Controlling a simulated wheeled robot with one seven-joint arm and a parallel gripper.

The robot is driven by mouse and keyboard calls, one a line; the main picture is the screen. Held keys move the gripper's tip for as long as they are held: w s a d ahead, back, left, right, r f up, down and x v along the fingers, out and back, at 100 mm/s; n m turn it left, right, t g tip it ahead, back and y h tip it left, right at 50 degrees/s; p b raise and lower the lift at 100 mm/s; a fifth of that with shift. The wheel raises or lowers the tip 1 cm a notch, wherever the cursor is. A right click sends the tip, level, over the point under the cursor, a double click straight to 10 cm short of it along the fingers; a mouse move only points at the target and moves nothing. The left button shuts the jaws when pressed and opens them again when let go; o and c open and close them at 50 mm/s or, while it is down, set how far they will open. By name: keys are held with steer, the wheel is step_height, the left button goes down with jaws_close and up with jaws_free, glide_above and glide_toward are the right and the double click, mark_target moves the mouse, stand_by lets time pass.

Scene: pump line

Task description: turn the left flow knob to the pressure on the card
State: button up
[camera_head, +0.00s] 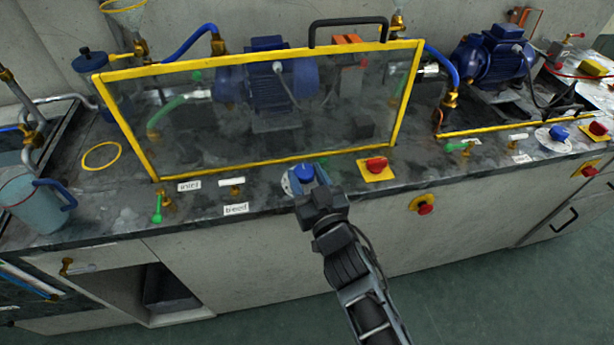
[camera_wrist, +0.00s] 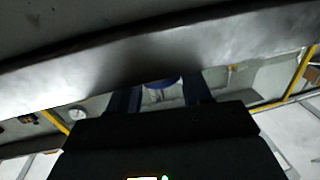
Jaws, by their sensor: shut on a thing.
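The left flow knob (camera_head: 303,172) is blue and sits on a white round dial plate (camera_head: 288,184) at the counter's front edge, before the yellow-framed clear guard. My gripper (camera_head: 312,190) reaches it from the front and is shut on it; the fingers partly hide the knob and dial. In the wrist view the knob (camera_wrist: 162,84) shows as a blue edge with a pale part between the two dark fingers of my gripper (camera_wrist: 160,95). A small white round gauge face (camera_wrist: 77,115) shows there at left, too small to read. I cannot make out a pressure card.
A red knob on a yellow plate (camera_head: 376,166) is close to the right. The guard (camera_head: 270,110) stands just behind. A green-handled valve (camera_head: 157,208) and the inlet (camera_head: 189,186) and bleed (camera_head: 236,209) labels lie left. A second blue knob (camera_head: 558,133) is far right.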

steer(key=shift+c, duration=0.6)
steer(key=shift+f, duration=0.1)
steer(key=b, duration=0.5)
steer(key=shift+a+f+h+b, duration=0.1)
steer(key=shift+f+h+b, duration=0.2)
steer(key=shift+f+b, duration=0.05)
steer(key=m+t+h+b, duration=0.1)
steer(key=h+b, duration=0.1)
steer(key=b, duration=0.8)
steer(key=shift+a+r+m, duration=0.1)
steer(key=shift+m, duration=0.3)
steer(key=m+h+b, duration=0.1)
steer(key=b, duration=0.2)
steer(key=h+b, duration=0.2)
steer(key=b, duration=0.1)
steer(key=shift+s+a+r+m+t, duration=0.1)
steer(key=shift+r+m+t, duration=0.05)
steer(key=shift+m+t, duration=0.2)
steer(key=shift+a+r+m+h+b, duration=0.15)
steer(key=shift+m+h+b, duration=1.2)
steer(key=shift+h+b, duration=1)
steer(key=shift+y, duration=0.35)
steer(key=o, duration=1)
steer(key=shift+o, duration=0.2)
